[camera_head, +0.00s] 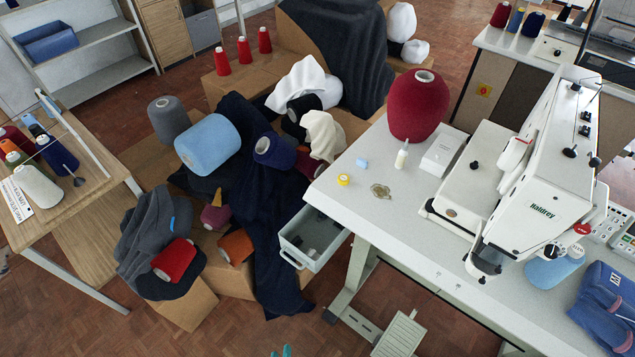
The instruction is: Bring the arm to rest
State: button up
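Two small teal tips (281,352) show at the bottom edge of the head view, over the brick-patterned floor. They look like the fingertips of my gripper. The rest of the gripper and the arm are cut off below the frame. The tips are close together, and too little shows to tell whether they are open or hold anything. They are apart from the sewing table and the boxes in the picture.
A white sewing machine (545,185) stands on the grey table (455,262) at right. A drawer (312,243) sticks out from its left side. Cardboard boxes (190,303) with dark cloth and yarn cones fill the middle. A wooden table (62,208) stands at left. Floor (130,335) is clear at lower left.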

jog(key=s+d+r+m+t, duration=0.2)
jog(key=d+r, duration=0.3)
jog(key=r, duration=0.6)
jog(key=s+d+r+m+t, duration=0.3)
jog(key=s+d+r+m, duration=0.1)
jog(key=r, duration=0.8)
jog(key=shift+s+d+m+t, duration=0.3)
jog(key=shift+s+d+m, duration=0.15)
jog(key=shift+d, duration=0.2)
